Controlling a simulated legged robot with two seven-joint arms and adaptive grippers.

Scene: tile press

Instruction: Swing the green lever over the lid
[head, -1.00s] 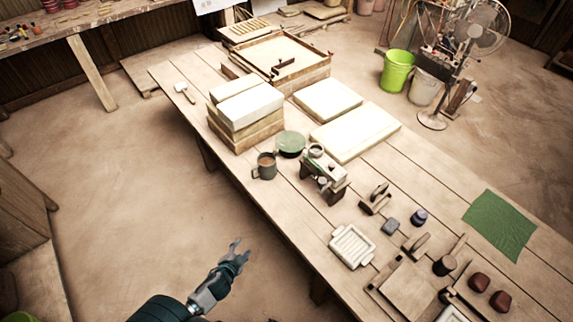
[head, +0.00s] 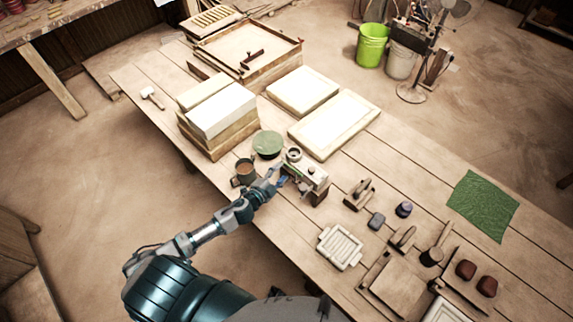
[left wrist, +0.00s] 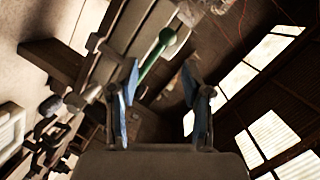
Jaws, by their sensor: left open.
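The small tile press (head: 308,175) stands on the wooden table, with a pale top and a dark base. In the left wrist view, the green lever (left wrist: 155,55) has a round knob and lies beside the pale, slatted-looking body of the press (left wrist: 118,45). I cannot clearly make out the lid's edges. My left gripper (head: 279,183) is at the near left side of the press. The lever's knob is beyond the fingertips. My right gripper is not in view.
A dark mug (head: 245,172) stands close beside my left gripper, with a round green-topped item (head: 267,144) behind it. A cream ribbed tray (head: 340,247) lies nearer. Stacked blocks (head: 220,110) stand at the left. The green cloth (head: 482,205) lies on the right.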

